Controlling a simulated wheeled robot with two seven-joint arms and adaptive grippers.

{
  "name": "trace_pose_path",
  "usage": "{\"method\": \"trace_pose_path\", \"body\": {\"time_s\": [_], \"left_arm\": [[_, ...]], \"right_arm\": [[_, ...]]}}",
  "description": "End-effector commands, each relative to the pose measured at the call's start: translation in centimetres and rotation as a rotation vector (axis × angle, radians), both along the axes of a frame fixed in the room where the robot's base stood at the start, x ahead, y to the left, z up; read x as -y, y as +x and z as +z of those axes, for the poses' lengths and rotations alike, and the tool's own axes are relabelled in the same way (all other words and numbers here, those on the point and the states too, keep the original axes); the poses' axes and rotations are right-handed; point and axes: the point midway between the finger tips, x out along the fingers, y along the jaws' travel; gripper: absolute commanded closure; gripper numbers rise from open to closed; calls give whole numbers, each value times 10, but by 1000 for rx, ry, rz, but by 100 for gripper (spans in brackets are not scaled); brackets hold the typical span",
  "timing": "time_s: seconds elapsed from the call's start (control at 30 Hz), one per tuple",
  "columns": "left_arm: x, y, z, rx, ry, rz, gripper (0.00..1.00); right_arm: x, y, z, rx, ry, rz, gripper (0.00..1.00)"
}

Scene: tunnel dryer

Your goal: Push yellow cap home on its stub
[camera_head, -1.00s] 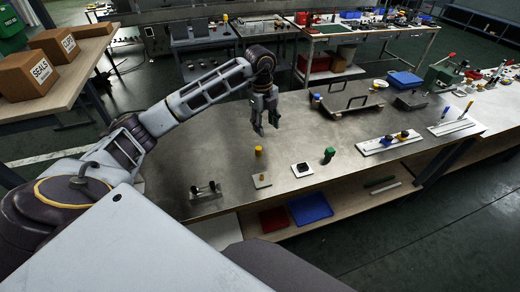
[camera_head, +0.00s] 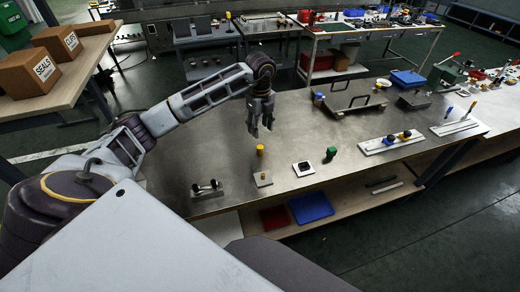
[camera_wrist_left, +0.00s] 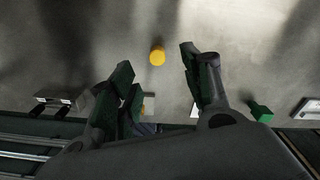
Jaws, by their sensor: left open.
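The yellow cap (camera_head: 260,150) stands upright on the metal bench in the head view. It also shows in the left wrist view (camera_wrist_left: 157,56), in the gap between the fingertips. A small pale plate with a short brass-coloured stub (camera_head: 263,176) lies nearer the bench's front edge, apart from the cap. In the wrist view this plate is mostly hidden behind my fingers. My left gripper (camera_head: 260,129) is open and empty, pointing down above the bench, just beyond the cap in the head view. My right gripper is not in view.
A white plate with a dark piece (camera_head: 303,168) and a green cap (camera_head: 331,153) stand to the right. A block with two dark knobs (camera_head: 207,188) is at the left. A dark tray with handles (camera_head: 350,103) lies farther back. The bench around the yellow cap is clear.

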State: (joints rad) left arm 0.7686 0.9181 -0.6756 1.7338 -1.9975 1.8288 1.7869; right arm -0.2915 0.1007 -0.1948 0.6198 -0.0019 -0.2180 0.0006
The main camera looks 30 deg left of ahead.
Motion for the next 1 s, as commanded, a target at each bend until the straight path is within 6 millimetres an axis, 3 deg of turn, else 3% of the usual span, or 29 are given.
{"method": "trace_pose_path", "body": {"time_s": [0.2,0.4,1.0], "left_arm": [[1,-1,-29,-1,-1,0,51],[0,0,-46,1,0,1,51],[2,-3,-56,0,-1,0,51]], "right_arm": [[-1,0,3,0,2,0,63],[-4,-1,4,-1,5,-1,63],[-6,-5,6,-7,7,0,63]]}}
